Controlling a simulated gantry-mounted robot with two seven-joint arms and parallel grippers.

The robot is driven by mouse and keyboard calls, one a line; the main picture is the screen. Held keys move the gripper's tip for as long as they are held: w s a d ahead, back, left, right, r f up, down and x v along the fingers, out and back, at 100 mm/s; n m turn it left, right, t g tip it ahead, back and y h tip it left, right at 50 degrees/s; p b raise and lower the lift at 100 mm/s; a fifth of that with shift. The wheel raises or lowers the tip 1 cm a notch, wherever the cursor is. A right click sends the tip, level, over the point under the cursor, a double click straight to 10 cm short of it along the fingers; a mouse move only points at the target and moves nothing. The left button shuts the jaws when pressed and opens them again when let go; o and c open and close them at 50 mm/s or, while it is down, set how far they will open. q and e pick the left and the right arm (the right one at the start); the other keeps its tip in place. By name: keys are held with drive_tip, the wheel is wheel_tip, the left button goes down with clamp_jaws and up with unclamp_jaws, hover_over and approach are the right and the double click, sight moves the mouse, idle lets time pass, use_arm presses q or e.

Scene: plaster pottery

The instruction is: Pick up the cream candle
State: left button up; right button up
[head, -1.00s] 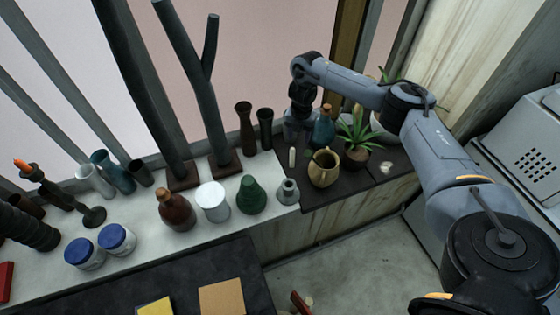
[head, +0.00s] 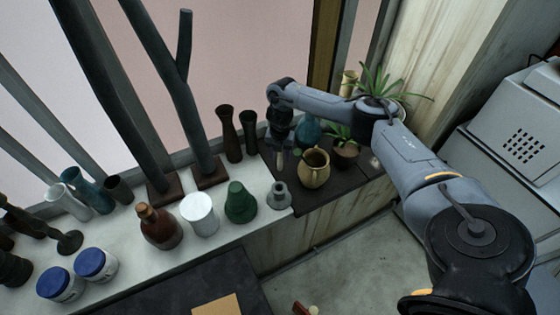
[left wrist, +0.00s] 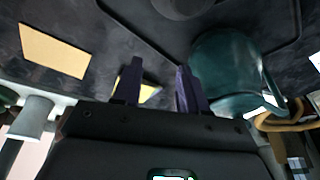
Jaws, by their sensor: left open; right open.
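The cream candle (head: 280,160) is a small pale upright stick on the dark end of the counter, left of a tan jug (head: 314,168). My right gripper (head: 281,146) is directly over the candle in the head view and points down. It hides the candle's upper part, and I cannot tell whether its fingers are around the candle. It is open. My left gripper (left wrist: 160,86) shows only in the left wrist view, open, with a yellow piece visible behind its fingers.
A grey small vase (head: 280,196), a green vase (head: 240,203) and a white jar (head: 199,214) stand left of the dark surface. A blue bottle (head: 308,132) and a potted plant (head: 345,148) are close to the right. In the left wrist view a teal jug (left wrist: 226,70) is beside my left gripper.

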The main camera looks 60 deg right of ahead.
sight(280, 159)
drive_tip(key=shift+f, duration=1.55)
clamp_jaws()
